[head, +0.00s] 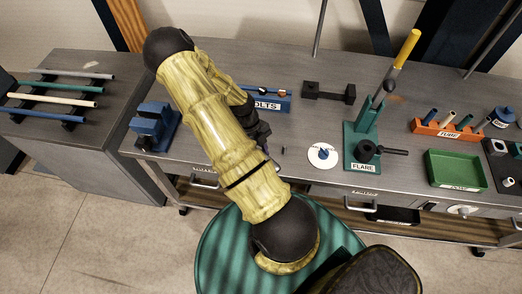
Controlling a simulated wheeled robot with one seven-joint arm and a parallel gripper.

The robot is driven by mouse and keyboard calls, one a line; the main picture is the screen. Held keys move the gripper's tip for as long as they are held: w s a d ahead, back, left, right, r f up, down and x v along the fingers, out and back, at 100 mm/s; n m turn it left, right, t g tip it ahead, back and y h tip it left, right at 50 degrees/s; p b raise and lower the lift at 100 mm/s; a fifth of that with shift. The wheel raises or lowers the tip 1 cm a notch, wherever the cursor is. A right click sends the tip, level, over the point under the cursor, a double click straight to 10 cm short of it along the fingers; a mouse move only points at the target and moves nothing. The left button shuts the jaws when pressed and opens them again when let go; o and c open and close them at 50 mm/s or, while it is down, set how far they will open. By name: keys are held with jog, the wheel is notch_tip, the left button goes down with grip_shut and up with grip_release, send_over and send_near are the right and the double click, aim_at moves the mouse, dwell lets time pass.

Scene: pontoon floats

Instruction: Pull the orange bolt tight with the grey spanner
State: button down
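My gripper (259,130) is a small dark shape over the workbench, just right of my yellow arm and mostly hidden by it. I cannot see whether its fingers are open or whether it holds anything. A blue holder labelled "BOLTS" (272,104) lies behind it, its left end covered by my arm. Small orange and dark pieces show along its top, too small to tell as the orange bolt. I cannot make out a grey spanner. A tiny dark upright piece (284,150) stands right of my gripper.
A blue vice (153,127) stands at the bench's left. A white disc (322,155), a green "FLARE" stand (362,133) with a yellow-handled lever, an orange rack (444,130) and a green tray (455,169) are to the right. A black bracket (329,93) lies behind.

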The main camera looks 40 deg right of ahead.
jog(key=shift+d, duration=0.1)
dwell(0.4)
jog(key=shift+d+n+h, duration=0.3)
jog(key=shift+d+n, duration=0.15)
jog(key=shift+n, duration=0.15)
jog(key=shift+r, duration=0.1)
jog(key=shift+r+p, duration=1.95)
jog(key=shift+r, duration=0.4)
jog(key=shift+f, duration=0.1)
